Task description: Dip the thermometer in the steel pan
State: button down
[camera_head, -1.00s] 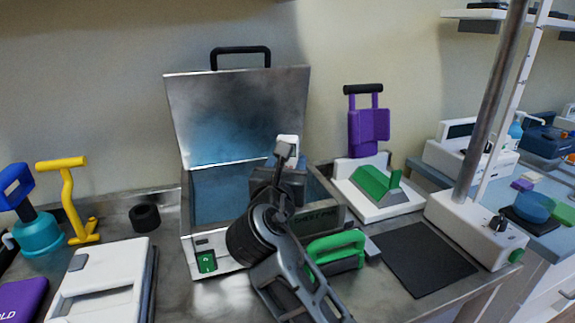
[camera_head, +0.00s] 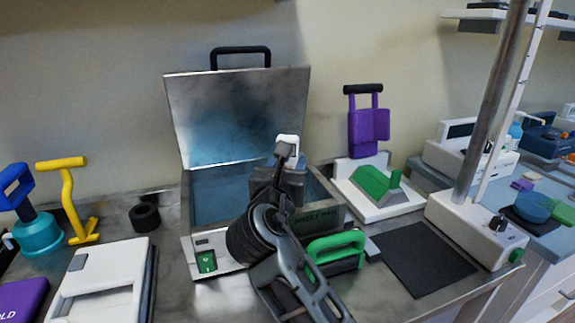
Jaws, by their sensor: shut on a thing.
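The steel pan (camera_head: 203,208) is a box-shaped metal bath with its lid (camera_head: 235,110) raised at the back and a blue inside. A green switch (camera_head: 206,261) sits on its front left. My gripper (camera_head: 284,158) is over the pan's right half, with my arm reaching in from the front and hiding much of the pan's front and inside. A small white piece (camera_head: 288,140) shows at the gripper's tip, likely part of the thermometer. The rest of the thermometer is hidden, so I cannot tell whether it touches the pan's contents.
A green-handled tool (camera_head: 337,250) stands close to the right of my arm. A white stand with a green block (camera_head: 376,184), a dark mat (camera_head: 427,258) and a pole base (camera_head: 474,230) are farther right. A black roll (camera_head: 145,216) and white case (camera_head: 103,283) are left.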

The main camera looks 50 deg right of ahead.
aim_at(288, 136)
dwell(0.4)
notch_tip(288, 136, up, 8)
jog(key=p, duration=1)
jog(key=shift+f, duration=0.1)
jog(key=shift+r+p, duration=0.8)
jog(key=shift+r, duration=1.4)
dwell(0.3)
